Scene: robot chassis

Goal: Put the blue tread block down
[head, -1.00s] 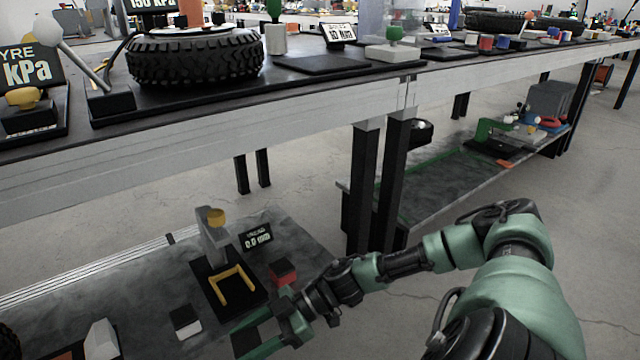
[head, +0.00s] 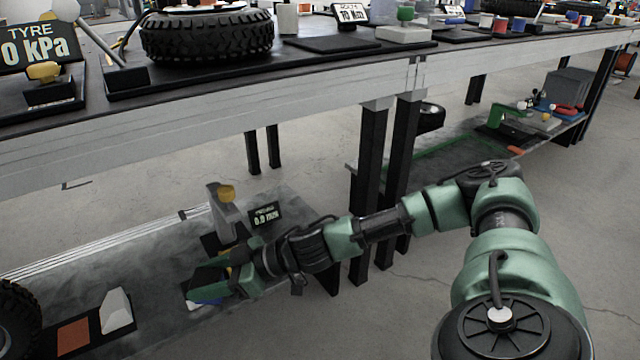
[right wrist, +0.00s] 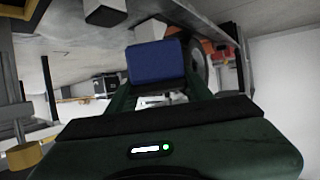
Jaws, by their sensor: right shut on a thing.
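The blue tread block (right wrist: 155,62) is between the fingers of my right gripper (right wrist: 150,90) in the right wrist view. In the head view my right gripper (head: 212,285) is low over the lower shelf, in front of the tread gauge (head: 224,212) with its yellow knob. Only a sliver of blue (head: 209,302) shows under the fingers there, so I cannot tell whether the block touches the shelf. The gripper and forearm hide most of the gauge's black base and yellow bracket. My left gripper is not in view.
A small display (head: 265,215) stands behind my right wrist. A white wedge-shaped block (head: 117,310), an orange pad (head: 73,336) and a tyre (head: 16,318) are to the left on the lower shelf. The upper bench (head: 200,120) overhangs behind, with black legs (head: 368,190) beside my forearm.

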